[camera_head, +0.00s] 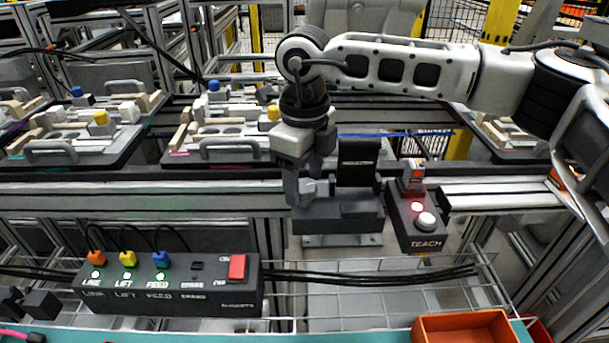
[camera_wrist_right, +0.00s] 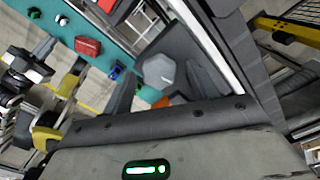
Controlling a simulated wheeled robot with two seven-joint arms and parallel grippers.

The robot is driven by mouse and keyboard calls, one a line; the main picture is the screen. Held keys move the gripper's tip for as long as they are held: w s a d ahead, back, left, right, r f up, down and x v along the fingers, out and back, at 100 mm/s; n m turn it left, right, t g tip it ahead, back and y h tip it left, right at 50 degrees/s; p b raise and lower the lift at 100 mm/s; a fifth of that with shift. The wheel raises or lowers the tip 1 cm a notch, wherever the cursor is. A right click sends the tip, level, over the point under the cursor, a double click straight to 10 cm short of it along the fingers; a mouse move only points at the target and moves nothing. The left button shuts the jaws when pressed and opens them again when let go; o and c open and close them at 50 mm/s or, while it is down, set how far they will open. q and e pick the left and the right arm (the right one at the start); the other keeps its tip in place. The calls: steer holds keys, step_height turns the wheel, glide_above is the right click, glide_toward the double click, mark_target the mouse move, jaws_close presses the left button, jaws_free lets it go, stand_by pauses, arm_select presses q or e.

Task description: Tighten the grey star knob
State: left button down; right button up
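The grey star knob (camera_wrist_right: 158,70) shows in the right wrist view as a light grey, many-sided head on a dark fixture. My right gripper (camera_wrist_right: 162,92) has one finger on each side of it, with gaps visible between the fingers and the knob. In the head view my right gripper (camera_head: 307,190) points down at the left end of the dark grey fixture block (camera_head: 345,218). There the fingers largely hide the knob. I cannot tell how far the knob is screwed in. My left gripper is not in view.
A TEACH box (camera_head: 415,222) with a lit red light stands just right of the fixture. A control box (camera_head: 170,284) with coloured plugs and a red switch sits front left. An orange bin (camera_head: 465,327) is at the front right. Pallets with parts lie behind.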

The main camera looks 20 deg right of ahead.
mark_target(304, 185)
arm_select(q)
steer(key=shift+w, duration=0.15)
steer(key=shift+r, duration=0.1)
arm_select(e)
steer(key=shift+r, duration=0.25)
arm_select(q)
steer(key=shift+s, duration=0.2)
arm_select(e)
step_height(304, 185, up, 15)
steer(key=shift+r, duration=0.2)
